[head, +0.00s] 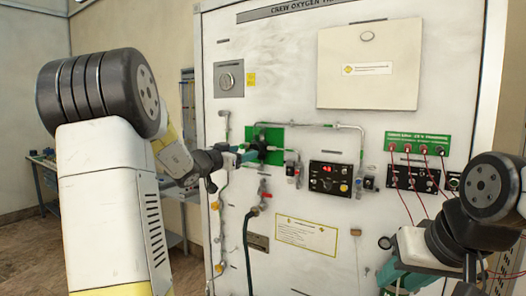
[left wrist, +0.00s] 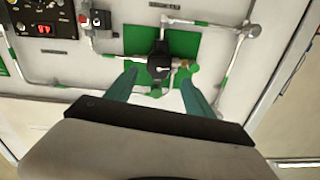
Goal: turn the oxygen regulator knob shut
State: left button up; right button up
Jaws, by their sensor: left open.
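The oxygen regulator knob (head: 262,146) is a small black part on a green plate (head: 272,133) on the white panel. In the left wrist view the dark knob (left wrist: 159,63) shows between and just beyond my teal fingertips. My left gripper (head: 243,154) is open, with a finger to either side of the knob; I cannot tell whether they touch it. It also shows in the left wrist view (left wrist: 159,77). In the head view the gripper partly covers the knob. My right gripper (head: 390,274) is low at the right, partly hidden, its jaws unclear.
Pipes (head: 335,126) run across the panel near the knob. A black box with a red display (head: 330,179) is right of it, and a red-handled valve (head: 264,195) is below. Red cables (head: 408,185) hang at the right, near my right arm.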

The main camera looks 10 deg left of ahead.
aim_at(253, 149)
pick_arm(q)
jog(key=x, duration=0.5)
jog(key=shift+w+d, duration=0.25)
jog(key=shift+w, duration=0.1)
grip_shut()
